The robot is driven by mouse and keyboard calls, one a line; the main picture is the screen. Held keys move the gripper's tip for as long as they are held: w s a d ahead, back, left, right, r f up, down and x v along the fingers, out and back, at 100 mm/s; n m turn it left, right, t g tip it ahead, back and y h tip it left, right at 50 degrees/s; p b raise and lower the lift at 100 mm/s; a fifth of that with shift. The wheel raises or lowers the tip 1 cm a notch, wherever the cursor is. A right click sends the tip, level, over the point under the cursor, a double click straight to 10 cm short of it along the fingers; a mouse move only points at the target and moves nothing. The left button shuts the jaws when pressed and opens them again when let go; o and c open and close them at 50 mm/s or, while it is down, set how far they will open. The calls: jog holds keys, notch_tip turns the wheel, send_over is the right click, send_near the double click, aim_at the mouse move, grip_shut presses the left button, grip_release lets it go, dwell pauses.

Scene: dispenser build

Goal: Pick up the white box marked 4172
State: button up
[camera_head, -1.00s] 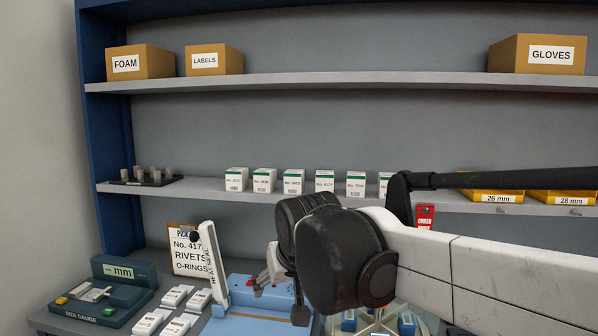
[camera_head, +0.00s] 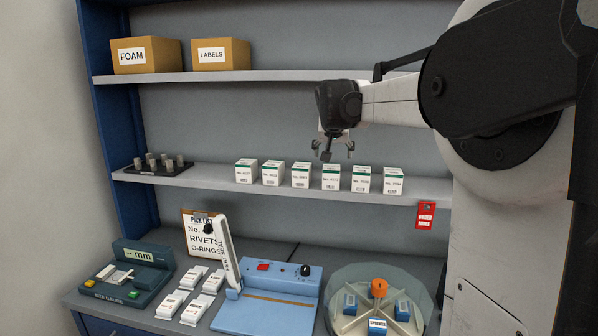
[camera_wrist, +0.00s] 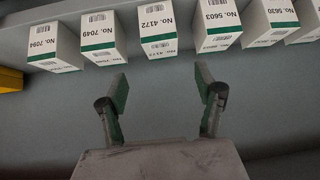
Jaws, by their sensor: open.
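The white box marked 4172 (camera_wrist: 157,30) has a green band and stands in a row of similar boxes; the wrist view shows it upside down. In the head view it is the fourth box from the left (camera_head: 331,177), on the middle shelf. My gripper (camera_wrist: 162,88) is open and empty, its two fingers spread apart. In the wrist view the box appears beyond the fingertips, roughly between them and apart from them. In the head view my gripper (camera_head: 334,150) appears just above the box row.
Box 5603 (camera_wrist: 216,24) and box 7049 (camera_wrist: 103,36) stand close on either side. A black rack of grey pegs (camera_head: 158,165) stands at the shelf's left. Below are a blue heat sealer (camera_head: 270,295) and a round clear-walled dispenser (camera_head: 420,290).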

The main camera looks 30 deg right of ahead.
aim_at(332, 166)
jog(key=p+x, duration=0.1)
jog(key=x, duration=0.7)
jog(key=shift+f, duration=0.1)
jog(key=shift+a+f+p+x, duration=0.15)
jog(key=shift+p+x, duration=0.25)
jog(key=shift+x, duration=1)
jog(key=shift+a+f+p+x, duration=0.15)
jog(key=shift+p+x, duration=0.25)
jog(key=shift+x, duration=0.95)
jog(key=shift+r, duration=0.15)
jog(key=c, duration=1.4)
